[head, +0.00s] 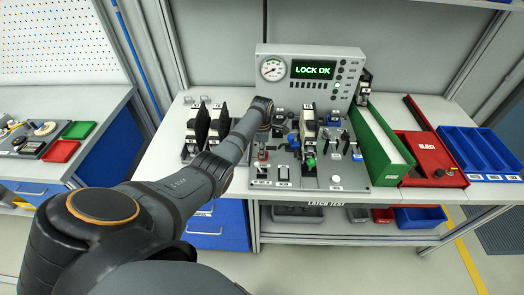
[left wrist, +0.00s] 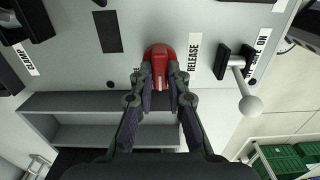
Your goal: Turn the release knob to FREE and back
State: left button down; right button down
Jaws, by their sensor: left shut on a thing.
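The red release knob (left wrist: 158,51) sits on the grey panel (left wrist: 108,68) in the left wrist view, beside a RELEASE label (left wrist: 194,54). My left gripper (left wrist: 160,84) is shut on the knob, one dark finger on each side. The fingers hide part of it, and I cannot read its setting. In the head view my left arm reaches over the left part of the control panel (head: 350,183). The display (head: 314,70) behind it reads LOCK OK in green. My right gripper is in neither view.
A white-ball lever (left wrist: 249,104) stands right of the knob in the left wrist view. In the head view a green bin (head: 385,145), a red tray (head: 434,157) and a blue tray (head: 480,154) stand to the right. Dark upright parts (head: 198,125) stand left of my forearm.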

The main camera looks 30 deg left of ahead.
pick_arm(q)
jog(key=shift+m, duration=0.3)
jog(key=m+p, duration=0.1)
jog(key=m, duration=0.2)
jog(key=shift+w+r+m+p, duration=0.1)
jog(key=shift+m+p, duration=0.3)
jog(key=m, duration=0.4)
jog(key=shift+w+p, duration=0.1)
jog(key=shift+p, duration=0.3)
jog(key=shift+m, duration=1.6)
jog(key=c, duration=1.3)
grip_release()
